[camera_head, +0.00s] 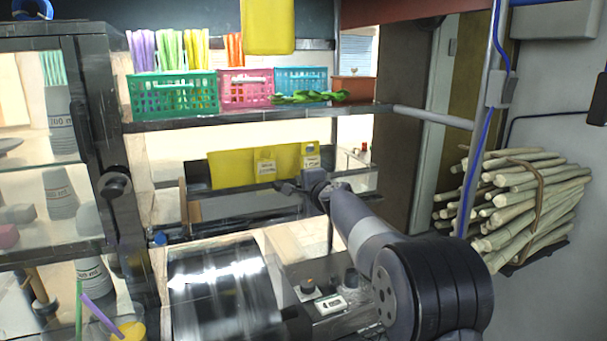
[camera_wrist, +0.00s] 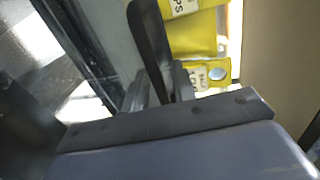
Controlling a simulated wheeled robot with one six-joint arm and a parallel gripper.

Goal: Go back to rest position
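My arm reaches from the lower right of the head view toward the middle. My gripper (camera_head: 292,187) is at its far end, in front of the lower shelf opening and just below a yellow panel with white labels (camera_head: 228,169). In the wrist view, dark finger parts of my gripper (camera_wrist: 162,75) show beside yellow labelled pieces (camera_wrist: 193,36). I see nothing held, but the gap between the fingertips is not clear.
A shiny metal drum (camera_head: 222,285) and a control box with knobs (camera_head: 330,300) lie below my arm. Green (camera_head: 173,96), pink (camera_head: 246,88) and blue (camera_head: 300,78) baskets stand on the shelf above. Sugarcane bundles (camera_head: 520,205) are at right. Cups (camera_head: 60,120) stand at left.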

